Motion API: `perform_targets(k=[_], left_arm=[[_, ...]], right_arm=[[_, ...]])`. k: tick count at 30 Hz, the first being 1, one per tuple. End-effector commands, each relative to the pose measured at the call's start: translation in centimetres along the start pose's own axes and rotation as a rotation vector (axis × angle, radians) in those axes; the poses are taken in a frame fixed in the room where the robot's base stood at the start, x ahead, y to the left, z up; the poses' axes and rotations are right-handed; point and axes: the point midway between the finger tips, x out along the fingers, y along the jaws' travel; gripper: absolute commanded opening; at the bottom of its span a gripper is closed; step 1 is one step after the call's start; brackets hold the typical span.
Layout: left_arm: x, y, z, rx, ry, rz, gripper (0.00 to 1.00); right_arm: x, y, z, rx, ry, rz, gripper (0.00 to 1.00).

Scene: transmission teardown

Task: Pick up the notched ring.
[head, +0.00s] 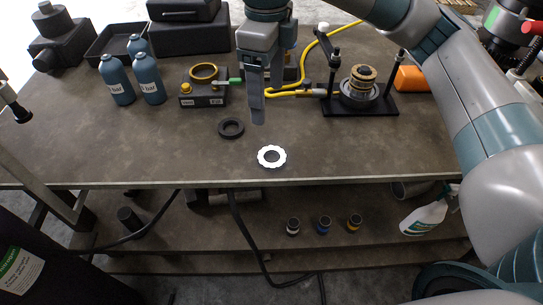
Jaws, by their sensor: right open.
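A notched ring (271,157), pale and bright with a scalloped outer edge and a dark centre hole, lies flat on the table near its front edge. My right gripper (258,112) points down above the table, behind the ring in the picture and apart from it. It is open with nothing seen between its fingers, which overlap one another from this angle. My left gripper is not in view.
A plain black ring (231,128) lies left of the right gripper. Behind are a gauge block (203,91), blue bottles (117,82), a yellow hose (312,47) and a black press stand (360,106). The table (130,150) is clear around the notched ring.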

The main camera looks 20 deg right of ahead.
Motion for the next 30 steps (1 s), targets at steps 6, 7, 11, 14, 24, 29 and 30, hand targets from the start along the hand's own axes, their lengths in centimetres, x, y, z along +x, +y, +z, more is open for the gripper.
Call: perform_targets(k=[6,7,11,14,24,29,30], left_arm=[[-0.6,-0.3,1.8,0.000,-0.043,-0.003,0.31],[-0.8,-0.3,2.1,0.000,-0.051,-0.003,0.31],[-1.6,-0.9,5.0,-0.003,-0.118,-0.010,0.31],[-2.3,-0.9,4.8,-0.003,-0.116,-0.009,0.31],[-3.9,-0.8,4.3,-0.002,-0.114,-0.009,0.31],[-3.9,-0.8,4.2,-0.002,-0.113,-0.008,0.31],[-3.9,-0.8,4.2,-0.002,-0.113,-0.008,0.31]], right_arm=[[1.9,0.1,-0.1,0.000,0.002,0.004,0.74],[2.3,0.1,-0.1,0.000,0.002,0.003,0.74],[4.3,0.1,-0.1,0.000,0.003,0.003,0.74],[6.1,0.1,-0.1,0.001,0.004,0.004,0.74],[11.1,0.0,-0.1,0.000,0.000,0.001,0.74],[11.8,0.0,-0.1,-0.001,0.000,0.001,0.74],[11.8,0.0,-0.1,-0.001,0.000,0.000,0.74]])
